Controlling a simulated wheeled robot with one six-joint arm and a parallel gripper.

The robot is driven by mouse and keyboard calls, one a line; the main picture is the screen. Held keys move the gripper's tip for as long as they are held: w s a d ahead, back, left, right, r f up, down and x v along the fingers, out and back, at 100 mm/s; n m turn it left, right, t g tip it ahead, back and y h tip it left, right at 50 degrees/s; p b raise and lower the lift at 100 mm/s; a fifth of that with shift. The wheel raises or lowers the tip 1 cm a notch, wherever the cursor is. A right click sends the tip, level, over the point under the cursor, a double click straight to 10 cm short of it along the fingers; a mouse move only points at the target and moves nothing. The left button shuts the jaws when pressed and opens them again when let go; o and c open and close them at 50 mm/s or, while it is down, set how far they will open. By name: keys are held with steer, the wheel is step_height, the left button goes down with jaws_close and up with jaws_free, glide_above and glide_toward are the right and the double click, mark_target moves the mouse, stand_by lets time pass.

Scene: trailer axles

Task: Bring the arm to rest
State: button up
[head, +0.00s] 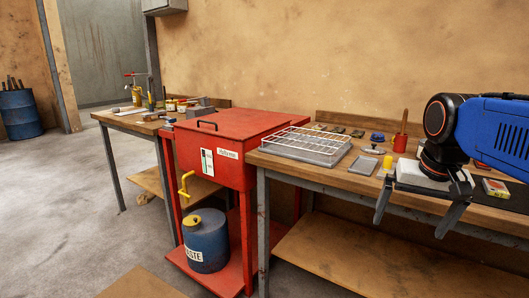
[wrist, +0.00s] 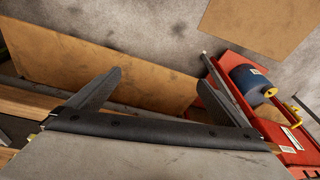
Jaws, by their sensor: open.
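My gripper (head: 412,212) hangs at the right of the head view, in front of the wooden workbench (head: 330,178). Its two grey fingers are spread wide apart with nothing between them. The blue and black arm comes in from the right edge above the bench. In the wrist view my gripper (wrist: 165,85) also shows open and empty, pointing down past the bench's lower shelf (wrist: 85,65). Part of the bench top behind the arm is hidden.
A red parts washer (head: 225,140) stands left of the bench, with a blue waste drum (head: 207,243) below it. A wire rack (head: 300,139) on a tray, a red pot (head: 400,143) and small items sit on the bench.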

steer(key=s+a+f+n+t, duration=0.1)
steer(key=s+a+f+n, duration=0.2)
steer(key=s+f, duration=0.8)
step_height(320, 180, down, 3)
steer(key=shift+a+r+n+t, duration=0.1)
steer(key=shift+a+n+t, duration=0.15)
steer(key=shift+n+t, duration=0.2)
